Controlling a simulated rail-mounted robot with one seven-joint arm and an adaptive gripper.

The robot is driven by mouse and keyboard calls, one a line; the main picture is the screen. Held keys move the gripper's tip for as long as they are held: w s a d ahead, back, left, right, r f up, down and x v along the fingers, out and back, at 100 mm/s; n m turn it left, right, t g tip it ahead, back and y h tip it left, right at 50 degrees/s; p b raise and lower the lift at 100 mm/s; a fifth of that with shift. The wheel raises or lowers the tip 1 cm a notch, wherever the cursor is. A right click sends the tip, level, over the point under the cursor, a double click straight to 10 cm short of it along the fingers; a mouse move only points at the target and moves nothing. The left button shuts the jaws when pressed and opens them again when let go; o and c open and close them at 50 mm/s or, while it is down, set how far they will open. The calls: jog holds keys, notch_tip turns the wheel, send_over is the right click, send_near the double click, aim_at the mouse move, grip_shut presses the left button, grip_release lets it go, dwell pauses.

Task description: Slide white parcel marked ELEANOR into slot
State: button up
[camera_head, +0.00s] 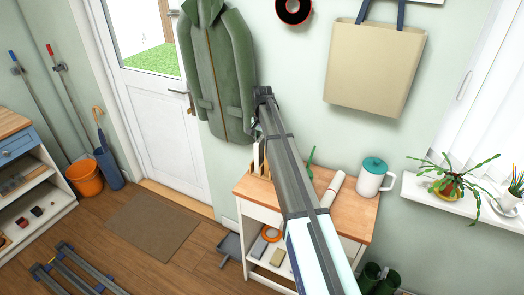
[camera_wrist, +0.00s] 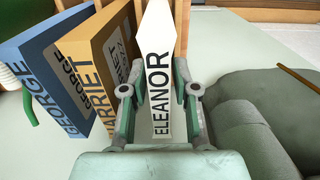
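The white parcel marked ELEANOR (camera_wrist: 157,60) shows in the wrist view between the two fingers of my gripper (camera_wrist: 158,80). The fingertips lie close against its two sides, and my gripper looks shut on it. Its far end is by the wooden dividers (camera_wrist: 181,20) of the rack; how deep it sits in a slot is hidden. In the head view my gripper (camera_head: 263,95) is above the wooden rack at the table's left end, in front of the coat. My arm hides much of the rack there.
Brown HARRIET (camera_wrist: 98,60) and blue GEORGE (camera_wrist: 35,75) parcels stand close on the left in the wrist view. A green coat (camera_head: 218,65) hangs close by. The table (camera_head: 345,205) also holds a white roll (camera_head: 333,188) and a teal-lidded jug (camera_head: 372,177).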

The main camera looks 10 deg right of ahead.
grip_shut()
